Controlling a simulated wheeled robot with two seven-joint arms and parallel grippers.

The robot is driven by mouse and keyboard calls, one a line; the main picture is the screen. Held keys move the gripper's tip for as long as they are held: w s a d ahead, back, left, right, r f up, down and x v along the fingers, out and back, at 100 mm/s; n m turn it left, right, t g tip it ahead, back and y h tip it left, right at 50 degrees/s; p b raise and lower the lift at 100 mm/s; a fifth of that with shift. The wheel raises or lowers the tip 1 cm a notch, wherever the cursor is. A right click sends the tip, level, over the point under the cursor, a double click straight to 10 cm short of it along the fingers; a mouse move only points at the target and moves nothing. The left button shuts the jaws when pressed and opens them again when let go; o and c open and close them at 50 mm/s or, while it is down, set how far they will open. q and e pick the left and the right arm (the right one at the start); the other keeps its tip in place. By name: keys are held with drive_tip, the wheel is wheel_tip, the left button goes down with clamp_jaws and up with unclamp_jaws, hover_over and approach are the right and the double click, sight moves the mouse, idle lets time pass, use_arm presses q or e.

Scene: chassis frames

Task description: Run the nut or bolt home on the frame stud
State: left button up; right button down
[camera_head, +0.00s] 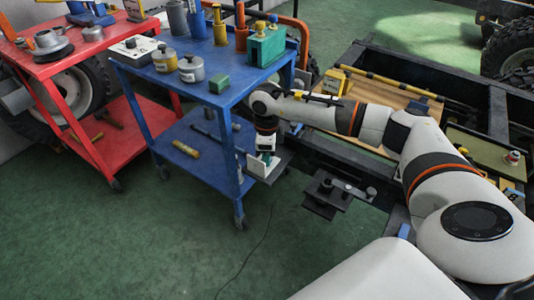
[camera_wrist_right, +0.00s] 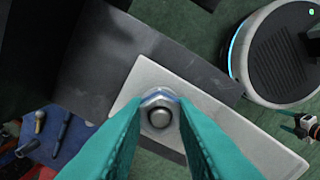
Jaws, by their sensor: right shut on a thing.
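My right gripper (camera_head: 265,158) points down beside the blue cart, at the end of my arm reaching in from the right. In the right wrist view its two teal fingers (camera_wrist_right: 160,122) are shut on a shiny hex nut (camera_wrist_right: 160,98). A round stud end (camera_wrist_right: 159,118) shows in the middle of the nut. A pale plate (camera_wrist_right: 252,137) lies under the nut; it also shows in the head view (camera_head: 262,172). How far down the nut sits is hidden. A small teal and black shape at the right wrist view's edge looks like my left gripper (camera_wrist_right: 300,126); its jaws are unclear.
The dark chassis frame (camera_head: 440,80) fills the right. A dark bracket (camera_head: 338,192) juts out nearby. Green floor is clear in front.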

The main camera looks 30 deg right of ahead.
drive_tip(key=shift+w+a+r, duration=0.1)
drive_tip(key=shift+w+r, duration=0.05)
drive_tip(key=shift+m+p, duration=0.4)
drive_tip(key=shift+m, duration=0.6)
drive_tip(key=c, duration=1.1)
unclamp_jaws()
drive_tip(key=shift+w, duration=0.1)
use_arm(q)
drive_tip(key=shift+s+a+f, duration=0.2)
drive_tip(key=shift+s+f, duration=0.5)
drive_tip(key=shift+s, duration=0.2)
use_arm(e)
drive_tip(key=shift+f, duration=0.2)
drive_tip(key=shift+c, duration=1.2)
